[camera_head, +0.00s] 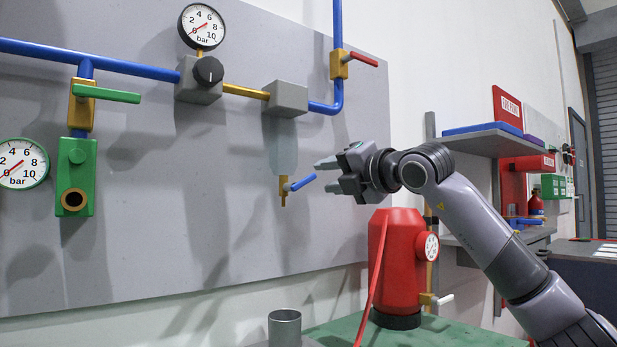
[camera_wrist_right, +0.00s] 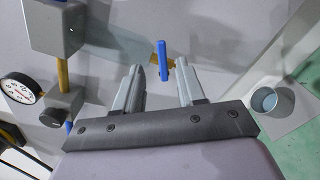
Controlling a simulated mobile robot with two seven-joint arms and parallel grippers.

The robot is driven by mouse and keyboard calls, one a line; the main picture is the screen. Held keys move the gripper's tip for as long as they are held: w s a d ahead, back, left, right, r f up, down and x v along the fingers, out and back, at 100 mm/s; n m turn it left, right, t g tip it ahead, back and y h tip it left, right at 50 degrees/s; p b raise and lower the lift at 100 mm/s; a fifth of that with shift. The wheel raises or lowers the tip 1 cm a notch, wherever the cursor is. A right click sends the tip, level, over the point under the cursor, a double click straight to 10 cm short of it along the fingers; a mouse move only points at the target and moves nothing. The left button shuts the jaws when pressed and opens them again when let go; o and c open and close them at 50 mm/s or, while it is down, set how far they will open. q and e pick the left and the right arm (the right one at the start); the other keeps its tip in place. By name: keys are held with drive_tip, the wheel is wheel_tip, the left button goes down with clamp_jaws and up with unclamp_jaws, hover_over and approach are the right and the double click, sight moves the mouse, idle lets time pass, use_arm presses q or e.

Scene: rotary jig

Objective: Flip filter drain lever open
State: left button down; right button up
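The filter drain lever (camera_head: 303,182) is a small blue handle on a brass valve (camera_head: 283,190). The valve hangs below the pale filter bowl (camera_head: 283,148) under a grey block (camera_head: 286,97). The lever points right and slightly up. My right gripper (camera_head: 325,175) is just right of the lever, its fingers pointing left toward it. In the right wrist view the fingers (camera_wrist_right: 157,66) are spread and empty. The blue lever (camera_wrist_right: 163,60) shows in the gap between them, near the tips, and I see no contact. My left gripper is not in view.
A red tank (camera_head: 399,255) with a gauge stands below my right gripper on a green surface. A metal cup (camera_head: 285,328) is below the valve, also in the wrist view (camera_wrist_right: 264,101). Blue pipes (camera_head: 120,65), gauges and a green lever (camera_head: 108,94) are on the panel.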

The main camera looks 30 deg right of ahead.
sight(310, 178)
drive_tip(key=shift+w+a+p, duration=0.2)
drive_tip(key=shift+w+p, duration=0.35)
drive_tip(key=shift+w, duration=2.15)
